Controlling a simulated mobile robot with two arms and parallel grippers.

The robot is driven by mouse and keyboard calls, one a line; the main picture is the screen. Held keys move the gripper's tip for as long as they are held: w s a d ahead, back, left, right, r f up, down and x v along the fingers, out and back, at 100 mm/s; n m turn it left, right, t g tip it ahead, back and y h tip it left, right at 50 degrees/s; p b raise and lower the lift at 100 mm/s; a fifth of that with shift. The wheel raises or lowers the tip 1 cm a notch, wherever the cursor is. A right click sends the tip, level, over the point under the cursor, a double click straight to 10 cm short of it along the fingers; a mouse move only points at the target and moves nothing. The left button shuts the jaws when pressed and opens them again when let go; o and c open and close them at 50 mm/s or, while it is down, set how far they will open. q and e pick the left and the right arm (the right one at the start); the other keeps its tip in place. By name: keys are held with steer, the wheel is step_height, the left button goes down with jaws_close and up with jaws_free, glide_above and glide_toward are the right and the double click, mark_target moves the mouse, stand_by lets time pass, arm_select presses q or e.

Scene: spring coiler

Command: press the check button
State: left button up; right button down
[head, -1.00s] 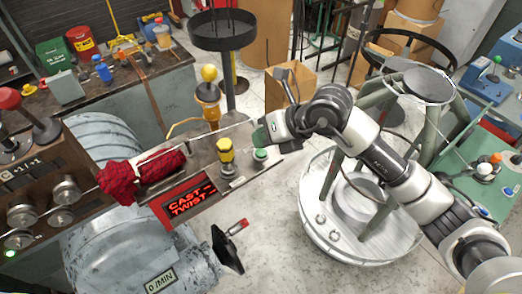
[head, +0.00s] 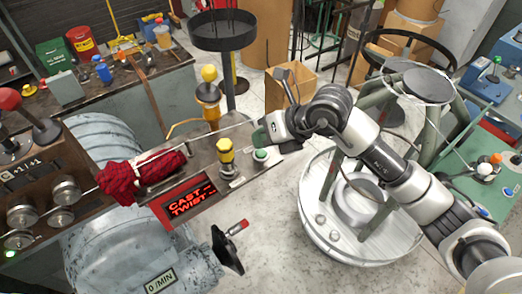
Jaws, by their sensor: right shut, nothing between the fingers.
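A green round button (head: 261,154), which I take for the check button, sits on a light base at the right end of the grey machine panel. No label on it can be read. My right gripper (head: 260,138) is shut and empty, its dark greenish fingertips just behind and above the button in the picture. I cannot tell whether they touch it; a small gap seems to show. My left gripper is not in view.
Left of the button stands a yellow-topped post (head: 226,155). A red-lit display (head: 187,200) reads "CAST" and "TWIST". A red bundle (head: 140,175) lies along the panel's left side. A black handwheel (head: 228,250) sticks out below. A thin line runs above the panel.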

mark_target(263, 151)
stand_by(0.5)
steer(key=shift+f+b, duration=0.4)
steer(key=shift+b, duration=0.05)
steer(key=shift+f+b, duration=0.35)
steer(key=shift+f, duration=0.05)
stand_by(0.5)
steer(key=shift+r, duration=0.1)
steer(key=shift+r+p, duration=0.45)
steer(key=shift+r, duration=0.25)
steer(key=shift+r, duration=0.1)
steer(key=shift+r+p, duration=1.5)
steer(key=shift+r, duration=0.9)
